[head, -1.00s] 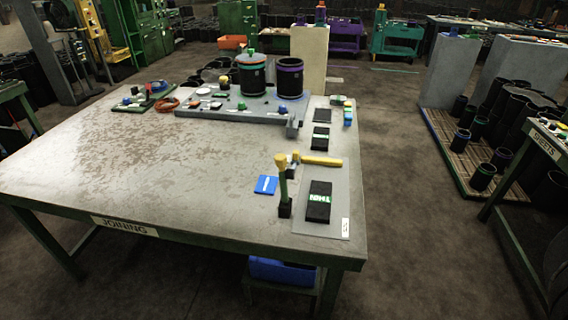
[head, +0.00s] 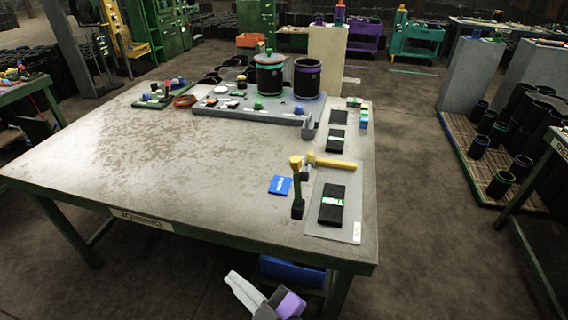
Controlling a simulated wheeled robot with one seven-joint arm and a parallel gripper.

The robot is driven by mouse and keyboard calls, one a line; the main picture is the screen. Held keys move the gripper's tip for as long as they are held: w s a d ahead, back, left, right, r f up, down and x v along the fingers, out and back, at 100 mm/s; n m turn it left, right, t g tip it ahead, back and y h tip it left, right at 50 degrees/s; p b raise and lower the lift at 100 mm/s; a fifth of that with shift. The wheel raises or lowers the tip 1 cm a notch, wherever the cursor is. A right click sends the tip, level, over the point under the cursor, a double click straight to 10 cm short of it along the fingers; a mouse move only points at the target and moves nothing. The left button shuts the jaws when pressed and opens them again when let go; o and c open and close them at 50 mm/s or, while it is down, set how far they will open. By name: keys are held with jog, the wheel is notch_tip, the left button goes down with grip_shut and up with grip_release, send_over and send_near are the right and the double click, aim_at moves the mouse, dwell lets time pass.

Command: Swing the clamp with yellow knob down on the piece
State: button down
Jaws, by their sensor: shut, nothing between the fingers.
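The clamp with the yellow knob (head: 296,163) stands upright at the left edge of a grey plate (head: 318,231) on the table. Its dark, partly green arm rises from a black base. A flat black piece (head: 331,207) with a green-and-white label lies on the plate just right of the clamp, and nothing presses on it. My gripper (head: 236,282) shows pale grey at the bottom of the head view, in front of the table's near edge and well apart from the clamp. It is shut and empty.
A yellow-handled tool (head: 331,163) lies just behind the clamp. A blue card (head: 280,185) lies to its left. Another black piece (head: 337,140) is farther back. Black cylinders (head: 270,75) stand on a grey board. The table (head: 150,165) is bare at left.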

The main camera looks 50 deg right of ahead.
aim_at(300, 183)
jog(key=w+d+r+n+g+h, duration=0.25)
jog(key=w+d+h, duration=0.35)
jog(key=w+d, duration=0.6)
jog(key=s+d+r+g+h, duration=0.1)
jog(key=d+r+g+h, duration=0.2)
jog(key=d+g+h, duration=0.3)
jog(key=shift+s+d+h+p, duration=0.4)
jog(key=shift+d+h, duration=0.6)
jog(key=shift+d, duration=0.05)
jog(key=shift+n, duration=0.25)
jog(key=d+p, duration=0.4)
jog(key=d, duration=0.5)
jog(key=shift+w+d, duration=0.2)
jog(key=shift+w, duration=0.1)
